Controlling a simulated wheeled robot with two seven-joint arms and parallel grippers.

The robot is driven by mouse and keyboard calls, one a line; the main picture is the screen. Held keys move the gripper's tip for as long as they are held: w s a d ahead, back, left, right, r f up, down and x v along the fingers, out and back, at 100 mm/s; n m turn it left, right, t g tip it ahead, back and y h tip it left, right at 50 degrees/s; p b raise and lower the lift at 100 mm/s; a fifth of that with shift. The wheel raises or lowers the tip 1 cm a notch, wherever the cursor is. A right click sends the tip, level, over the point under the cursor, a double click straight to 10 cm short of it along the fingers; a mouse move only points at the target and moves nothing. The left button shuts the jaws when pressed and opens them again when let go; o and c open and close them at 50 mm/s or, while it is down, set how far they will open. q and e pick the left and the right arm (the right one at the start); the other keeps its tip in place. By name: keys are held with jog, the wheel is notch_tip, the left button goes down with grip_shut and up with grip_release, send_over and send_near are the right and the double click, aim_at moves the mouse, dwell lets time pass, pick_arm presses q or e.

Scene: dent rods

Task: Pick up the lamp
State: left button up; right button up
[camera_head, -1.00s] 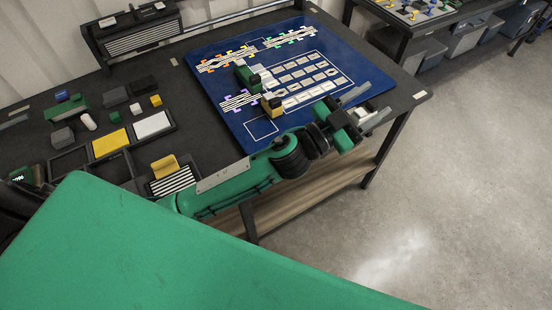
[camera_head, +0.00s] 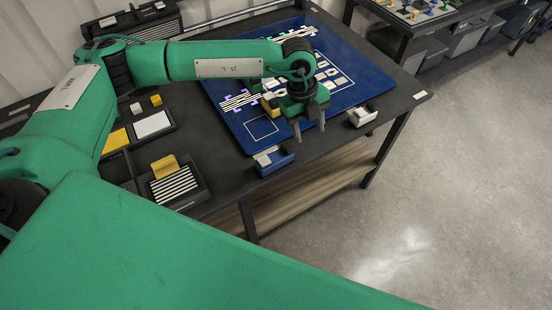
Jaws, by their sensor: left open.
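I cannot tell any thing in view apart as a lamp. My left gripper (camera_head: 309,128) hangs over the front part of the blue mat (camera_head: 236,122), its fingers pointing down, apart and empty. A blue block-like holder with a pale top (camera_head: 274,160) stands at the mat's front edge, left of and nearer than the fingers. A small white-and-dark thing (camera_head: 362,116) lies right of the fingers near the table's edge. My left arm and gripper hide much of the mat's middle. My right gripper is not in view.
A striped black tray with a yellow piece (camera_head: 164,167) is at the table's front left. A white block (camera_head: 152,124) sits in a dark tray behind it. A striped rack (camera_head: 140,35) stands at the back left.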

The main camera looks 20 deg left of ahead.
pick_arm(q)
jog(key=w+a+r+n+y, duration=0.1)
jog(key=w+a+n+y, duration=0.15)
jog(key=a, duration=0.35)
jog(key=p, duration=0.3)
send_over(287, 145)
jog(key=shift+m+t, duration=0.4)
jog(key=shift+m, duration=0.05)
notch_tip(287, 145, down, 8)
jog(key=shift+a+f, duration=0.1)
jog(key=shift+f, duration=0.05)
notch_tip(287, 145, down, 4)
jog(key=p, duration=0.3)
jog(key=shift+f, duration=0.65)
grip_shut()
